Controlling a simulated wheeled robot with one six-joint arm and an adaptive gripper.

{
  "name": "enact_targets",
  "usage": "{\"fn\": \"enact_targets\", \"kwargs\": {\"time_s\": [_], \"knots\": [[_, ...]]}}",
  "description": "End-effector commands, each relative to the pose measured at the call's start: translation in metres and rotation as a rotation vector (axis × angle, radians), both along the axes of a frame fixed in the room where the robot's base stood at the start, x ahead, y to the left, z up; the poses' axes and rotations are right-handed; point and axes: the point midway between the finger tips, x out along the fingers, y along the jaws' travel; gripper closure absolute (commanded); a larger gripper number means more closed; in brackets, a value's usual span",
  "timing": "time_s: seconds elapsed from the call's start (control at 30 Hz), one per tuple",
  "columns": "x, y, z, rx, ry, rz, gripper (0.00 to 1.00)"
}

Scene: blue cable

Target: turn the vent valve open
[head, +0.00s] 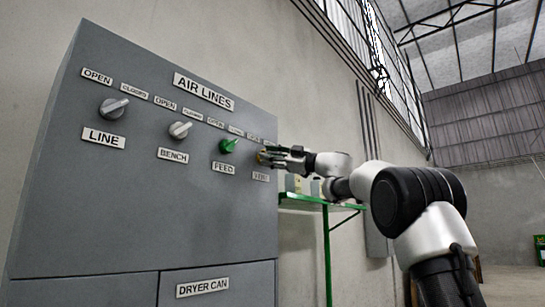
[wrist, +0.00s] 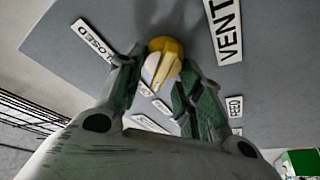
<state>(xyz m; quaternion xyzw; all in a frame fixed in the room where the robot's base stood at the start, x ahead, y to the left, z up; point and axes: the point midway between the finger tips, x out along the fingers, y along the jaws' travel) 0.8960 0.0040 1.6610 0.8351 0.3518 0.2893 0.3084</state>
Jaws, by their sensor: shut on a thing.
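The vent valve is a yellow knob with a pale face (wrist: 162,62), on the grey panel in the wrist view. The VENT label (wrist: 226,30) is to its right and a CLOSED label (wrist: 92,40) to its upper left. My gripper (wrist: 157,82) has one green-grey finger on each side of the knob and is shut on it. In the head view my gripper (head: 267,157) is at the panel's right edge and mostly hides the knob. I cannot tell for sure which way the knob points.
The grey AIR LINES panel (head: 150,215) also carries the grey LINE knob (head: 114,106), the grey BENCH knob (head: 180,130) and the green FEED knob (head: 228,146), left of my gripper. A green shelf (head: 318,201) with small items stands below my arm.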

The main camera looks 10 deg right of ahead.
Motion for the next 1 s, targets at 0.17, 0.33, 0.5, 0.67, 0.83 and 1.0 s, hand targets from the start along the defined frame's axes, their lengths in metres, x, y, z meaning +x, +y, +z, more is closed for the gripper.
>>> {"fn": "enact_targets", "kwargs": {"time_s": [0.17,0.33,0.5,0.67,0.83,1.0], "knots": [[0.001,-0.001,0.001,0.001,-0.001,-0.004,0.88],[0.001,-0.001,0.001,0.002,0.0,-0.004,0.5],[0.0,-0.001,0.001,0.002,0.0,-0.003,0.44],[0.0,-0.001,0.0,0.002,0.001,-0.002,0.44],[-0.009,-0.012,-0.002,0.002,0.001,-0.003,0.44],[-0.031,-0.04,-0.012,0.003,0.001,-0.006,0.44]]}}
